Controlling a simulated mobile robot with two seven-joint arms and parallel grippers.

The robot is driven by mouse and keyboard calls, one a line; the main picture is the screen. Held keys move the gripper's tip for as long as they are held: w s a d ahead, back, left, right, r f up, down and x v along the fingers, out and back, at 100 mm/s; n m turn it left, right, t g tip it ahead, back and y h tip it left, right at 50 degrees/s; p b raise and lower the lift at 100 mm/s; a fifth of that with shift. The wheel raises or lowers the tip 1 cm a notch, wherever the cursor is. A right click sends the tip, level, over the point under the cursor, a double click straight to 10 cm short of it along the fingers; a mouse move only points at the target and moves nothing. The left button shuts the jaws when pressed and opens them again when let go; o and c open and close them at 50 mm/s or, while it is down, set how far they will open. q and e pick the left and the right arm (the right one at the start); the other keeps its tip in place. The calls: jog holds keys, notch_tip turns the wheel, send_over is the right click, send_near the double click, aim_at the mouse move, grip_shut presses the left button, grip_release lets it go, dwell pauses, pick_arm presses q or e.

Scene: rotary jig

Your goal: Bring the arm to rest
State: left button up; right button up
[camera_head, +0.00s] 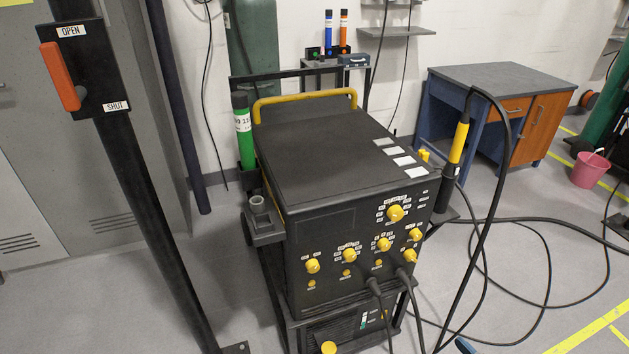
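Neither of my grippers shows in the head view, and no arm of mine can be made out for certain. An orange lever (60,77) is mounted on a black post (139,190) at the left. The lever stands nearly upright, leaning slightly, with its upper end beside the OPEN label (71,31). The SHUT label (115,106) is to its lower right. Nothing is seen touching the lever.
A black welding machine (318,139) with yellow knobs stands on a cart in the middle. A torch (458,143) with a cable hangs at its right, and cables loop over the floor. A desk (494,77) and pink bucket (590,169) stand further right.

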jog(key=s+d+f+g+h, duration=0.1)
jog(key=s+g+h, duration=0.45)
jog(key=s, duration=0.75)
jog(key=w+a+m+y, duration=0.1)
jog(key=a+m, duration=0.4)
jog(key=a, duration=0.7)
pick_arm(q)
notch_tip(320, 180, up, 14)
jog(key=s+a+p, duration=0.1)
jog(key=p, duration=1.5)
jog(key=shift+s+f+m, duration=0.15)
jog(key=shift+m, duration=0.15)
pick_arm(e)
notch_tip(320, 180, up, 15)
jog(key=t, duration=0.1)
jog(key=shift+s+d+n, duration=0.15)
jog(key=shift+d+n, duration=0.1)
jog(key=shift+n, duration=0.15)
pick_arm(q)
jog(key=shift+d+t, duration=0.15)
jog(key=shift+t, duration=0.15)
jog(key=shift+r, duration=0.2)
